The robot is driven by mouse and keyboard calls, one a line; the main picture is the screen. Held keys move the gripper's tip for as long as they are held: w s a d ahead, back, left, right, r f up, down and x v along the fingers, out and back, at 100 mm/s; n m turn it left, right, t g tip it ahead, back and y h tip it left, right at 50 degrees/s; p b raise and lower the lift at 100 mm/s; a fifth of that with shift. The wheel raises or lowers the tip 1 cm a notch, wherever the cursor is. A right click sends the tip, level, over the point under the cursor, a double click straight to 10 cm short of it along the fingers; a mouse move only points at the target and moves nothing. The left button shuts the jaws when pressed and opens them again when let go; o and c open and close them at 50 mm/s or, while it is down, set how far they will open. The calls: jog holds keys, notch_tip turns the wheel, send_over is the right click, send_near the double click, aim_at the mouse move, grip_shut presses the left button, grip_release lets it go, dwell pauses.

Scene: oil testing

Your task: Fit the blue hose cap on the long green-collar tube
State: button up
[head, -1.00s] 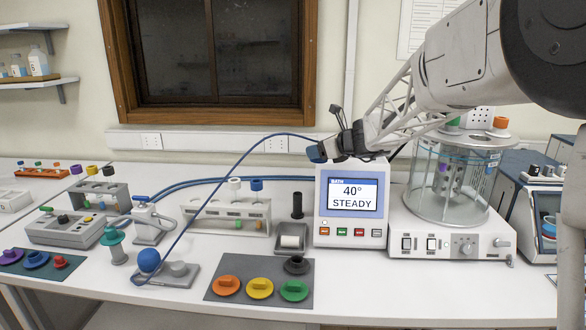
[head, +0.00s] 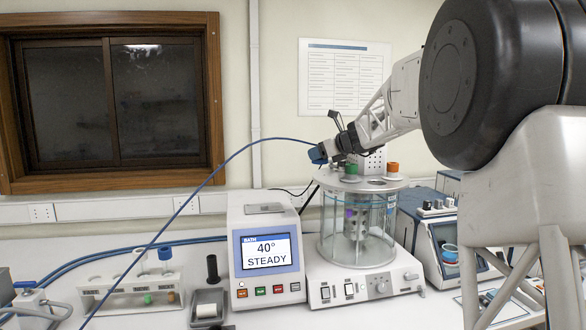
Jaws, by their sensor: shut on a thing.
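My gripper (head: 326,150) is in the middle of the head view, near the top left of the glass bath. It is shut on the blue hose cap (head: 316,155), which shows at its left end. A blue hose (head: 215,178) runs from the cap down to the lower left. A green collar (head: 350,170) sits on the bath lid (head: 385,184), just below and right of my gripper. The cap is apart from it. The tube under the green collar is hard to make out through the glass. An orange collar (head: 392,168) stands further right on the lid.
The bath unit showing 40° STEADY (head: 266,250) stands left of the glass bath (head: 338,232). A white rack (head: 130,292) with blue- and white-topped tubes is at the lower left. A blue-and-white instrument (head: 436,235) stands to the right.

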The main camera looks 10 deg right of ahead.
notch_tip(320, 180, up, 5)
jog(key=m+t+h, duration=0.1)
jog(key=h, duration=0.1)
send_over(352, 164)
jog(key=shift+s+a, duration=0.1)
jog(key=shift+s, duration=0.1)
jog(key=shift+f, duration=0.2)
jog(key=shift+f, duration=2.7)
jog(key=shift+f, duration=0.55)
jog(key=o, duration=0.8)
jog(key=shift+c, duration=0.2)
jog(key=shift+s, duration=0.1)
